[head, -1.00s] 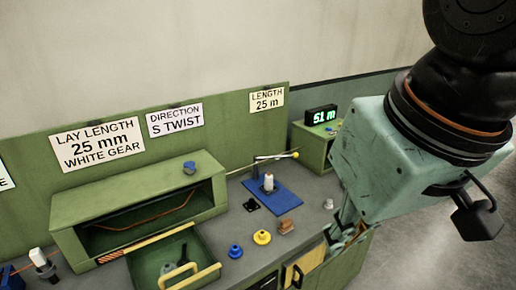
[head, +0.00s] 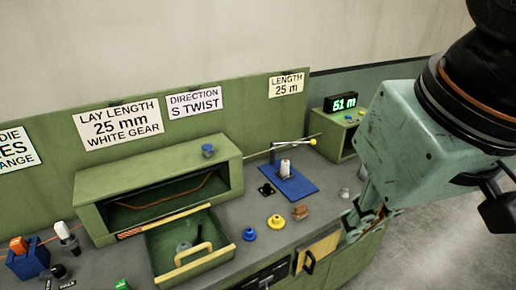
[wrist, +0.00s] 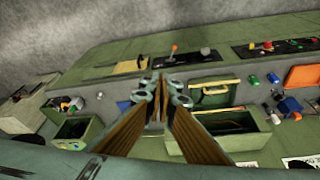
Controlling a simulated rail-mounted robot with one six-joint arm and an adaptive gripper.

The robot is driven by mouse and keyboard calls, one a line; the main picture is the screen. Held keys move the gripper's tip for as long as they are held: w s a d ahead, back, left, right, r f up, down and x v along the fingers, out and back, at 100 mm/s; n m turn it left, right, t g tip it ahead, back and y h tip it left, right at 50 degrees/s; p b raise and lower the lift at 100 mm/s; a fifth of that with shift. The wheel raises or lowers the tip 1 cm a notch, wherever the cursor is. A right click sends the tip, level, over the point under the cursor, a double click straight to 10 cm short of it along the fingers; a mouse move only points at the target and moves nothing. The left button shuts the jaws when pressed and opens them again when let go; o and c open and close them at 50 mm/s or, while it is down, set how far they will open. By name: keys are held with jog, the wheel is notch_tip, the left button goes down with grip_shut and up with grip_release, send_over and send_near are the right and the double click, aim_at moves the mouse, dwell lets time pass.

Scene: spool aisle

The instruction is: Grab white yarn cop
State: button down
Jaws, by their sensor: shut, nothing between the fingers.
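A white yarn cop (head: 285,167) stands upright on a blue base plate (head: 292,187) towards the right of the bench in the head view. Another white cop-like piece (head: 62,230) stands at the far left on a dark holder. My gripper (head: 362,222) hangs over the bench's front right edge, to the right of the blue plate and apart from it. In the wrist view my gripper's fingers (wrist: 162,92) are together and hold nothing. I cannot make out the white cop clearly in the wrist view.
A green open-front housing (head: 150,175) stands on the bench, with an open drawer (head: 160,262) with a yellow handle before it. A thin yellow-tipped lever (head: 313,142) is behind the cop. Blue (head: 249,234) and yellow (head: 276,221) flanged parts and a brown block (head: 300,212) lie in front.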

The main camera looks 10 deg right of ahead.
jog(key=c, duration=3.3)
grip_release()
jog(key=shift+c, duration=0.2)
jog(key=o, duration=1.2)
